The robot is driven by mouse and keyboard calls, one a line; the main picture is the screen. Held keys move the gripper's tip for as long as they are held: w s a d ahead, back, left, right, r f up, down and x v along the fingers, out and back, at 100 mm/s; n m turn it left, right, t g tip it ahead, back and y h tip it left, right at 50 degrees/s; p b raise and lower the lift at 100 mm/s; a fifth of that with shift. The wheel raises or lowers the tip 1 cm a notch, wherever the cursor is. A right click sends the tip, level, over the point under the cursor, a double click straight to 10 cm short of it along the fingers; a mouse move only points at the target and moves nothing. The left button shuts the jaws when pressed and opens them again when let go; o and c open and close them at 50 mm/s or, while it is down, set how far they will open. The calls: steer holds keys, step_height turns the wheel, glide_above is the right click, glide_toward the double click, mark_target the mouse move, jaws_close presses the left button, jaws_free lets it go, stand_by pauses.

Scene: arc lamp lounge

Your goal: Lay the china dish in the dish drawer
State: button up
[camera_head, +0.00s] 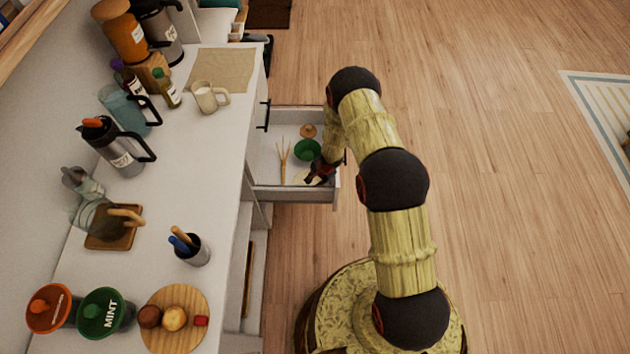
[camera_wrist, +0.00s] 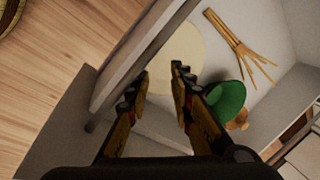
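The pale cream, round china dish (camera_wrist: 180,45) lies in the open dish drawer (camera_head: 262,193), near its front wall. In the head view the dish (camera_head: 301,178) is partly hidden by my gripper (camera_head: 318,176). In the wrist view my gripper (camera_wrist: 160,74) is open, with a clear gap between the fingertips. The fingertips overlap the near edge of the dish in that view. I cannot tell whether they touch it.
The drawer also holds a wooden pronged utensil (camera_head: 283,162), a green bowl (camera_head: 307,150) and a small brown item (camera_head: 308,131). The white counter (camera_head: 215,150) beside it carries a mug (camera_head: 207,97), jugs and jars. Wooden floor (camera_head: 510,180) is clear at the right.

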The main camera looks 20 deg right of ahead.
steer(key=w+d+r+n+t+h+p, duration=0.1)
steer(key=d+r+p, duration=0.1)
steer(key=r, duration=1.2)
steer(key=w+d+r+n+h+p, duration=0.1)
steer(key=d+r+p, duration=0.15)
steer(key=r, duration=1.05)
steer(key=s+d+r+n+t+h, duration=0.1)
steer(key=s+r+n, duration=0.15)
steer(key=r, duration=0.85)
steer(key=s+d+r+n+h, duration=0.1)
steer(key=s+r, duration=0.2)
steer(key=r, duration=0.9)
steer(key=s+a+r+n, duration=0.2)
steer(key=s+r, duration=0.9)
steer(key=r, duration=0.1)
steer(key=s+a+r+n+y, duration=0.1)
steer(key=s+a+r+n, duration=0.1)
steer(key=s, duration=0.7)
steer(key=s+a+r+n+y, duration=0.1)
steer(key=s+a+r+n, duration=0.2)
steer(key=s, duration=0.6)
steer(key=shift+s+a+r+t+y+b, duration=0.15)
steer(key=shift+a+r+t+y+b, duration=0.2)
steer(key=shift+a+r, duration=0.35)
